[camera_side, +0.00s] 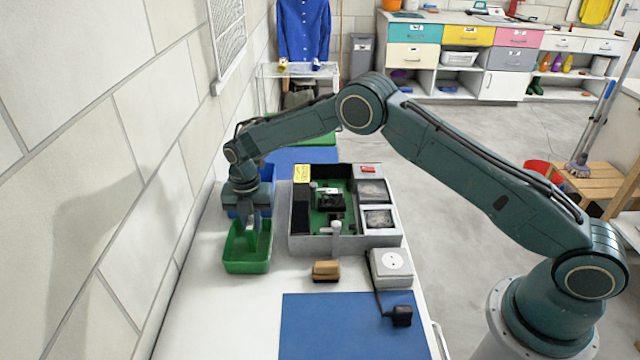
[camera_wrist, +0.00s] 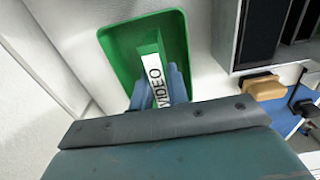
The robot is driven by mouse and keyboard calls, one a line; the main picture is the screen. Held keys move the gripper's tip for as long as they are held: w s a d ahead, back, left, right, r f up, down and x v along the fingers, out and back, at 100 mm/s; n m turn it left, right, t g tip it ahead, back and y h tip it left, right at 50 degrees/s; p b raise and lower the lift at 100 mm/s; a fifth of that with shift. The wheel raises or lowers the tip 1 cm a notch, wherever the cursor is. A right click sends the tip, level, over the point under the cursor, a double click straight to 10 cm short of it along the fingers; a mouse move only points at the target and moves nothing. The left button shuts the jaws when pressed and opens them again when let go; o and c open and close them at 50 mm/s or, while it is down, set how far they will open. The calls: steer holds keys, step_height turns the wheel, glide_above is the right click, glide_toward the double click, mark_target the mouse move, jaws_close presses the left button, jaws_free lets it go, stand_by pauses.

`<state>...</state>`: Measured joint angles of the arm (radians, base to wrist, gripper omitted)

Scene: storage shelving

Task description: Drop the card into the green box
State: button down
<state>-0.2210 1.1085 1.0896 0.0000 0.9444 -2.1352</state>
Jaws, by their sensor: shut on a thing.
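The green box (camera_side: 247,267) stands on the white bench near the wall. It also shows in the wrist view (camera_wrist: 117,45), with its open inside facing up. My gripper (camera_side: 252,222) points down over the box and is shut on the card. The card shows in the wrist view as a white strip (camera_wrist: 153,72) with the word VIDEO, between the blue-grey fingers (camera_wrist: 158,88). The card lies over the box's opening in that view. In the side view it is mostly hidden by the fingers, and I cannot tell how far its lower end is from the box floor.
A blue bin (camera_side: 232,212) stands right behind the green box, partly hidden by my arm. To the right is a grey divided tray (camera_side: 340,242) with parts in it. A brown brush-like block (camera_side: 326,270), a white socket box (camera_side: 390,263) and a blue mat (camera_side: 345,330) lie nearer.

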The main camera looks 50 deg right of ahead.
steer(key=shift+f, duration=0.4)
steer(key=c, duration=1.3)
jaws_free()
steer(key=shift+r, duration=0.1)
step_height(320, 180, up, 14)
steer(key=shift+f, duration=0.2)
